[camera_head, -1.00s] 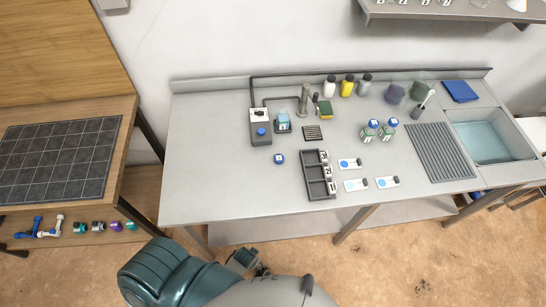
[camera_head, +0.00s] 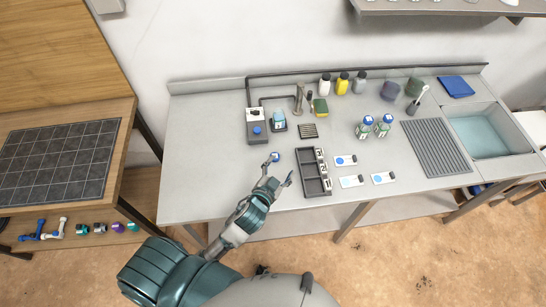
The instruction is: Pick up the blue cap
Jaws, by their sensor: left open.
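The blue cap (camera_head: 276,155) lies on the grey steel counter, left of the dark numbered tray. It is small in the head view and partly covered by a fingertip. My left gripper (camera_head: 280,168) is over the front part of the counter with its two fingers spread. One fingertip is at the cap and the other is to its right and nearer the front. I cannot tell whether the finger touches the cap. My right gripper is not in view.
The numbered tray (camera_head: 309,187) stands just right of the gripper. White cards (camera_head: 351,181) lie beyond it. A dark device with a blue knob (camera_head: 257,130) and a small blue-green container (camera_head: 279,119) stand behind the cap. The counter's left part is clear.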

